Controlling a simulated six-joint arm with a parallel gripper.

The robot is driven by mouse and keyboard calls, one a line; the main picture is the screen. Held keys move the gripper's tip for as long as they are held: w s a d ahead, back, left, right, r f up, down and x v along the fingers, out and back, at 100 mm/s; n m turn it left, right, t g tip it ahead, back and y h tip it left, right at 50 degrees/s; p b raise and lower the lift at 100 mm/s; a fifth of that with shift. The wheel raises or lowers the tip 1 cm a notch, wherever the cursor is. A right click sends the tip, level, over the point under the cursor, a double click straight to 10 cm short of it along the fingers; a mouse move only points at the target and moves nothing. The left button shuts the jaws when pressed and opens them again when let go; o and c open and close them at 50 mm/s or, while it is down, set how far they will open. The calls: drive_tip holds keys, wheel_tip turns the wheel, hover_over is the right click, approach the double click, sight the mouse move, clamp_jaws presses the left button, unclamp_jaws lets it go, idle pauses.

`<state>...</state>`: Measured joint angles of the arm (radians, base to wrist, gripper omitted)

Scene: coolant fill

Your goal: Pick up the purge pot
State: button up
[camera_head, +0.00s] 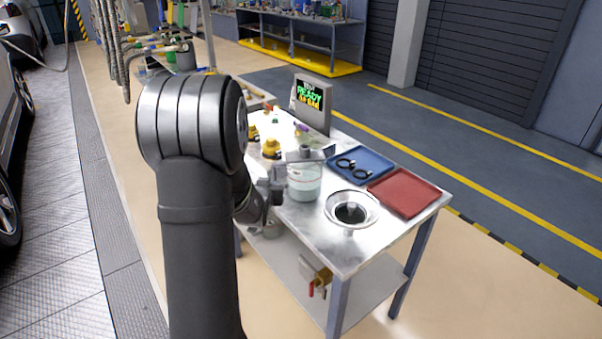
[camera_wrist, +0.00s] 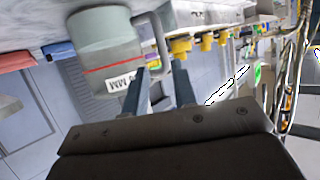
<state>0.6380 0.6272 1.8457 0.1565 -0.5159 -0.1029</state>
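The purge pot appears to be the translucent, pale green-grey pot (camera_head: 304,184) standing on the metal worktable (camera_head: 345,253), left of a metal funnel. In the wrist view, which is upside down, the pot (camera_wrist: 103,42) shows a red line, a white label with dark letters and a grey handle (camera_wrist: 150,38) on its side. My gripper (camera_head: 277,184) is at the pot's left side in the head view. In the wrist view its two fingers (camera_wrist: 161,82) are apart, close to the handle, with a gap between them. I cannot tell whether they touch the handle.
A metal funnel (camera_head: 351,209) is set in the table. A blue tray (camera_head: 373,170) with black rings and a red tray (camera_head: 411,199) lie to the right. Yellow caps (camera_head: 271,149) and a screen (camera_head: 309,96) stand behind. A valve with red handles (camera_head: 318,287) is below.

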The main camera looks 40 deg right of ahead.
sight(274, 178)
drive_tip(key=x, duration=0.8)
drive_tip(key=shift+w+d+f, duration=0.1)
drive_tip(key=shift+f, duration=0.05)
drive_tip(key=shift+f+x, duration=0.2)
drive_tip(key=shift+x, duration=2.45)
drive_tip(key=shift+r, duration=0.1)
clamp_jaws()
